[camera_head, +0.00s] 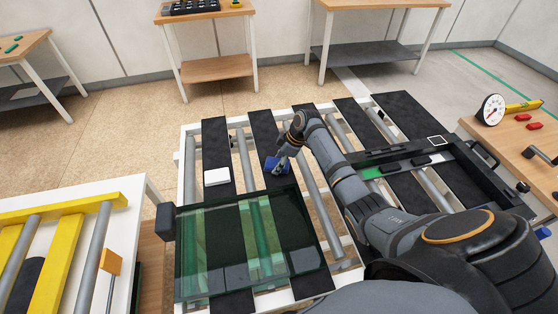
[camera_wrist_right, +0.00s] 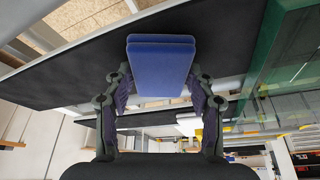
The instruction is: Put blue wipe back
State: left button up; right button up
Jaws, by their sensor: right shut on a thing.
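The blue wipe (camera_head: 271,163) is a small blue block over a black padded strip of the slatted table, just beyond the glass pane. My right gripper (camera_head: 280,166) reaches it from the right and is shut on it. In the right wrist view the blue wipe (camera_wrist_right: 162,65) sits between the two fingers of my right gripper (camera_wrist_right: 161,85). I cannot tell whether the wipe touches the strip. My left gripper is not in view.
A greenish glass pane (camera_head: 215,245) lies on the table's near part. A white block (camera_head: 217,176) lies left of the wipe. A black frame tool (camera_head: 455,160) lies at the right. A side bench (camera_head: 535,150) holds a dial gauge (camera_head: 491,109) and red pieces.

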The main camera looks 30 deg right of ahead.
jog(key=shift+f, duration=0.2)
jog(key=o, duration=1)
jog(key=shift+r, duration=0.2)
jog(key=b+v, duration=0.2)
jog(key=v, duration=1)
jog(key=shift+w, duration=0.1)
